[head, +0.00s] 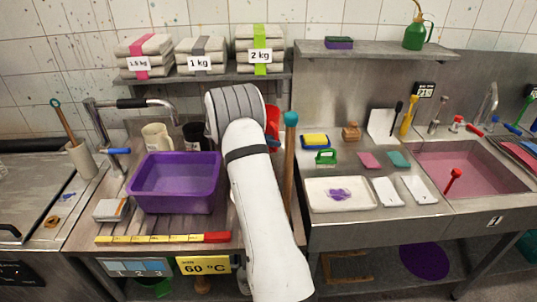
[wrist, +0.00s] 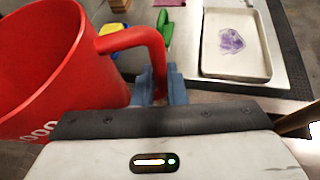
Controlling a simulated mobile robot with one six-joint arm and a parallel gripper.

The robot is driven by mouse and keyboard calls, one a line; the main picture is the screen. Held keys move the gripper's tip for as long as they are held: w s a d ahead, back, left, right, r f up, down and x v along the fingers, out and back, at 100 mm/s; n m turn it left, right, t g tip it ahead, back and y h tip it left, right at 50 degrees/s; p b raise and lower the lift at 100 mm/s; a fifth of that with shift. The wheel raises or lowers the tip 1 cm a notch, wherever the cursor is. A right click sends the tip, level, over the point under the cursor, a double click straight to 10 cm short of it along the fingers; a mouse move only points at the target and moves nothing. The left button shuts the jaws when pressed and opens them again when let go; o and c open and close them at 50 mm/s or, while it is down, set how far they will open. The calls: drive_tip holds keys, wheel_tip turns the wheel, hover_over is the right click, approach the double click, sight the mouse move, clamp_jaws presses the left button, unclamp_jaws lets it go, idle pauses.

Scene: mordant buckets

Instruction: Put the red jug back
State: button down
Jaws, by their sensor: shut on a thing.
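The red jug (wrist: 45,70) fills the left of the wrist view, with white digits low on its side. My gripper (wrist: 160,86) is shut on the jug's handle, with one blue-grey finger on each side of it. In the head view only a strip of the red jug (head: 273,122) shows past the right side of my white arm. A cream jug (head: 157,137) and a black jug (head: 193,136) stand side by side at the back of the left counter. Whether the held jug touches any surface I cannot tell.
A purple basin (head: 175,183) stands on the left counter, with a yellow ruler (head: 160,239) in front. A wooden stick with a teal top (head: 290,140) stands close right of my arm. A white tray (head: 340,205) lies on the right counter.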

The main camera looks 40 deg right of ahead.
wheel_tip(320, 180, down, 7)
drive_tip(key=shift+r+p, duration=0.1)
drive_tip(key=shift+p, duration=0.65)
drive_tip(key=shift+f, duration=0.25)
drive_tip(key=c, duration=1.5)
unclamp_jaws()
drive_tip(key=shift+r, duration=0.1)
